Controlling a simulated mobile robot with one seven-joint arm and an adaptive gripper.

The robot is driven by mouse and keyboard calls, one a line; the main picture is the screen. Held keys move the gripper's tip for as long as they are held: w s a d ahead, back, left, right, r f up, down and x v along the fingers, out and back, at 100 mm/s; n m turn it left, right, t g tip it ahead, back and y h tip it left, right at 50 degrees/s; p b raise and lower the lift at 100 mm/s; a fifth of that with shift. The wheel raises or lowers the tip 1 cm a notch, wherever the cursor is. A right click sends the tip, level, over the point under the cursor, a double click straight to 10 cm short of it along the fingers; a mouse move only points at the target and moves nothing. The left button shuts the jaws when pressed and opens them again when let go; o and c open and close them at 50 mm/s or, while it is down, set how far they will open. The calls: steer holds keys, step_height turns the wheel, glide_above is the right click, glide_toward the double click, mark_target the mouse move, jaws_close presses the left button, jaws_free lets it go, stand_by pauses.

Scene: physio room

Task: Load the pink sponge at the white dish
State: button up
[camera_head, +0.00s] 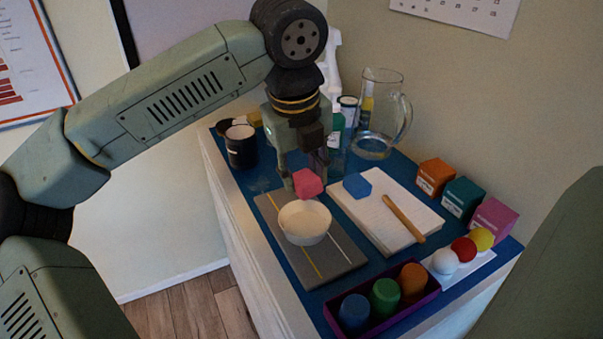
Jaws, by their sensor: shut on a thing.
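The pink sponge (307,183) is a small pink-red block. My gripper (304,176) points down from above and is shut on the sponge, with the fingers partly hidden behind it. The white dish (304,222) is a round bowl on a grey board (277,253) near the front of the blue-topped counter. In the picture the sponge shows just above the dish's far rim. I cannot tell its exact height or whether it touches the rim. The inside of the dish looks plain white.
A glass jug (381,115), bottles and a dark mug (241,147) stand behind. Small boxes (462,197), balls and a purple tray (382,308) of cylinders line the right and front.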

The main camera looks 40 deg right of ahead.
steer(key=shift+s+a+b+x, duration=0.15)
steer(key=shift+a+b+x, duration=0.1)
steer(key=shift+b+x, duration=0.9)
steer(key=shift+s+a+b+x, duration=0.1)
steer(key=shift+a+b+x, duration=0.15)
steer(key=shift+b+x, duration=0.9)
steer(key=shift+s+a+b+x, duration=0.2)
steer(key=shift+b+x, duration=0.45)
steer(key=shift+x, duration=1)
steer(key=shift+f, duration=0.2)
steer(key=shift+r, duration=0.1)
steer(key=shift+w+d+p+v, duration=0.1)
steer(key=shift+d+p+v, duration=0.1)
steer(key=shift+p+v, duration=0.65)
steer(key=shift+w+d+p+v, duration=0.15)
steer(key=shift+p+v, duration=0.25)
steer(key=shift+v, duration=0.75)
steer(key=shift+w+d+p+v, duration=0.1)
steer(key=shift+d+p+v, duration=0.15)
steer(key=shift+p+v, duration=0.6)
steer(key=shift+a+r, duration=0.1)
steer(key=shift+r, duration=0.25)
steer(key=shift+w+d+p+v, duration=0.1)
steer(key=shift+d+p+v, duration=0.1)
steer(key=shift+p+v, duration=0.6)
steer(key=shift+w+d+p+v, duration=0.1)
steer(key=shift+d+p+v, duration=0.15)
steer(key=shift+v, duration=0.95)
steer(key=shift+a, duration=0.1)
